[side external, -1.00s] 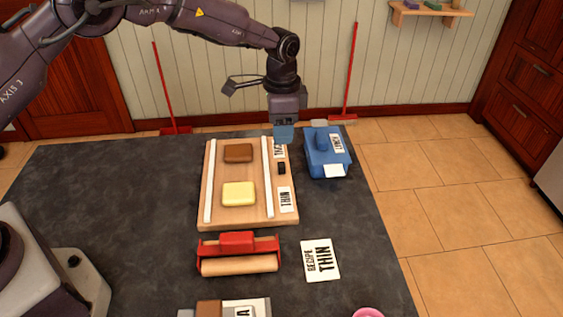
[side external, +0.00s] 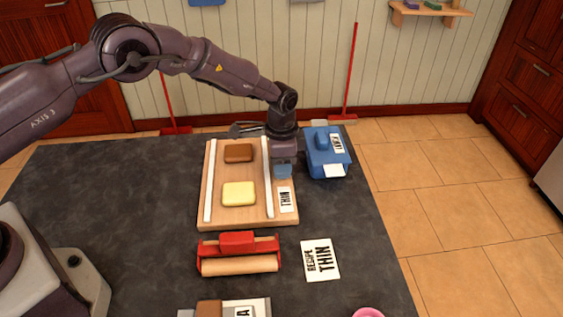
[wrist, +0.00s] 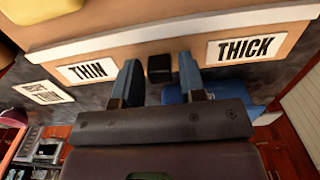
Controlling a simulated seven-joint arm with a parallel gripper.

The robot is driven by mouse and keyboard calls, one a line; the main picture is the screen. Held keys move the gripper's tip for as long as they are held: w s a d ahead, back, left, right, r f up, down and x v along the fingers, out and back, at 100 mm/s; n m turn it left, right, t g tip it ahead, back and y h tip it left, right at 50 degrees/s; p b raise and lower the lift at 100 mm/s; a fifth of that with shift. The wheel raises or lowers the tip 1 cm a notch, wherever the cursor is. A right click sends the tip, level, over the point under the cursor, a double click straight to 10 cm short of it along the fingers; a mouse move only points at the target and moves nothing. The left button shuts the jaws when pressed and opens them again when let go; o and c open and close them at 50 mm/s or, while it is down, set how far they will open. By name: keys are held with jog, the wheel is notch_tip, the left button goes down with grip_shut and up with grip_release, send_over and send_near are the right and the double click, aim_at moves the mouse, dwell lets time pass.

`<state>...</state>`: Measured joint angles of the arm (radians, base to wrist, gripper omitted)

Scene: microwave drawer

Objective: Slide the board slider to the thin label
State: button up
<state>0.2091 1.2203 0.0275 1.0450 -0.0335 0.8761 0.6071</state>
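The wooden board (side external: 237,218) lies on the dark table with two white rails, a brown block (side external: 239,152) and a yellow block (side external: 238,194) on it. The black slider (wrist: 159,68) shows in the wrist view at the board's edge, between the thin label (wrist: 87,71) and the thick label (wrist: 244,49). My gripper (wrist: 158,78) is open, with one blue finger on each side of the slider and gaps visible. In the side view my gripper (side external: 283,171) is low over the board's right edge, hiding the slider and the thick label. The thin label (side external: 286,199) lies nearer the camera.
A blue box-like device (side external: 325,158) stands close to the right of my gripper. A red roller tool (side external: 238,254) and a recipe card reading THIN (side external: 320,260) lie in front of the board. The table left of the board is clear.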

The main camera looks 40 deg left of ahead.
grip_shut()
jog(key=shift+s+d, duration=0.9)
jog(key=shift+o, duration=1.5)
grip_release()
jog(key=shift+r, duration=0.15)
notch_tip(320, 180, up, 13)
